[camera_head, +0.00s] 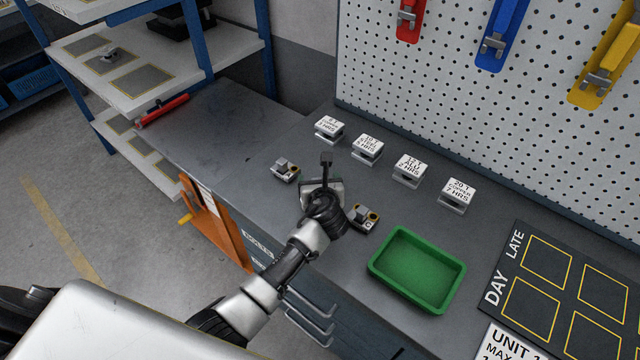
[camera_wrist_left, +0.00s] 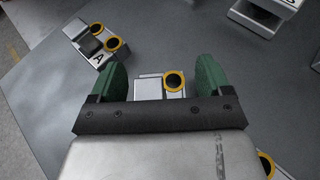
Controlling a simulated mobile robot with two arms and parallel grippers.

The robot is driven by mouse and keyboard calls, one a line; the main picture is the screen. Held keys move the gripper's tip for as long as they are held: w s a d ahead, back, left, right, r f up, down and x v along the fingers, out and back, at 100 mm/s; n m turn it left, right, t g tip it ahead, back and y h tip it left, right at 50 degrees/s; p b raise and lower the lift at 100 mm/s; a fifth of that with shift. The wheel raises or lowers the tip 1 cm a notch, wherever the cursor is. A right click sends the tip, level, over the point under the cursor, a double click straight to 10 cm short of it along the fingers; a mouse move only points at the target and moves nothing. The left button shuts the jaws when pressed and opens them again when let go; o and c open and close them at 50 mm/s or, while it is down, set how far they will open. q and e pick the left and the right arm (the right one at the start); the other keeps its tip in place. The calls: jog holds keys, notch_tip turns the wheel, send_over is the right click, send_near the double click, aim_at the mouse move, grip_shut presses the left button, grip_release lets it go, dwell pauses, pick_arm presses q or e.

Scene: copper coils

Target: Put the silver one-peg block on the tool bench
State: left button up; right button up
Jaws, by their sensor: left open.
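Between the open green fingers of my left gripper (camera_head: 322,188), the left wrist view shows a silver block (camera_wrist_left: 150,88) with one yellow-ringed dark round part visible. The fingers stand on either side of it; contact cannot be told, and its near side is hidden by the gripper. In the head view the gripper mostly covers this block on the dark grey bench (camera_head: 225,120). A silver block (camera_wrist_left: 95,45) with two yellow rings and a letter A lies to the left in the wrist view. Another yellow-ringed block (camera_head: 363,216) sits right of the gripper. My right gripper is not in view.
Several labelled white stands (camera_head: 409,170) line the bench's back. A green tray (camera_head: 417,270) and a dark mat (camera_head: 565,285) with yellow squares lie to the right. A pegboard (camera_head: 450,80) rises behind. A shelf unit (camera_head: 130,85) stands left.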

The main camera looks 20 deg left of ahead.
pick_arm(q)
jog(key=v, duration=1.2)
